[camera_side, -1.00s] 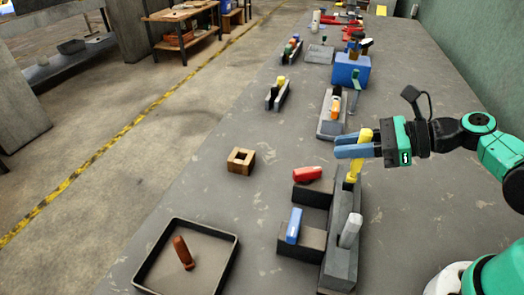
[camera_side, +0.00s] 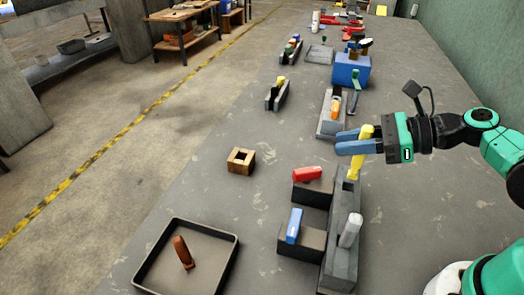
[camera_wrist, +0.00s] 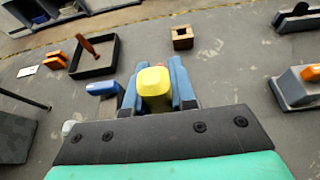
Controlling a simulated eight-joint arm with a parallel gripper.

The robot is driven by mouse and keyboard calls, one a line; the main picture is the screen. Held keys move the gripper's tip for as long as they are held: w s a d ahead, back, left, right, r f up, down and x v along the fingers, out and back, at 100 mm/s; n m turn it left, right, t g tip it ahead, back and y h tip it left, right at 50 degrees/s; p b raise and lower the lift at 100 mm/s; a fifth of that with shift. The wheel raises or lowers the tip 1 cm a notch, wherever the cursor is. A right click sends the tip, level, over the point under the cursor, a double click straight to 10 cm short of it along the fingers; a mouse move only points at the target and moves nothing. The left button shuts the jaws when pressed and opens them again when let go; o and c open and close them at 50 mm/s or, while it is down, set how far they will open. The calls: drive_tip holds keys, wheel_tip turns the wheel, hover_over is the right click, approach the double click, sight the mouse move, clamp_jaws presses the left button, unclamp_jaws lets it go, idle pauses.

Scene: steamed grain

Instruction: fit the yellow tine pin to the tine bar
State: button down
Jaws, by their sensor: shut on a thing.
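The yellow tine pin (camera_side: 362,148) is held between the two blue fingers of my gripper (camera_side: 358,141). It leans a little, its top to the right. Its lower end is at the far end of the dark grey tine bar (camera_side: 342,258); I cannot tell whether it is inside a socket or just above one. In the wrist view the yellow head (camera_wrist: 154,84) sits between both fingers. A white pin (camera_side: 350,231) stands in the bar nearer the camera. A red pin (camera_side: 307,174) and a blue pin (camera_side: 294,225) are on dark blocks left of the bar.
A wooden block with a square hole (camera_side: 240,161) lies left of the bar. A black-rimmed tray (camera_side: 233,252) with a brown peg (camera_side: 182,252) is at front left. A grey holder with an orange item (camera_side: 334,108) and a blue box (camera_side: 350,70) stand farther back.

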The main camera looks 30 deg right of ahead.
sight(371, 137)
drive_tip(key=shift+r, duration=0.25)
drive_tip(key=c, duration=0.7)
unclamp_jaws()
drive_tip(key=shift+o, duration=0.2)
drive_tip(key=shift+v, duration=2.8)
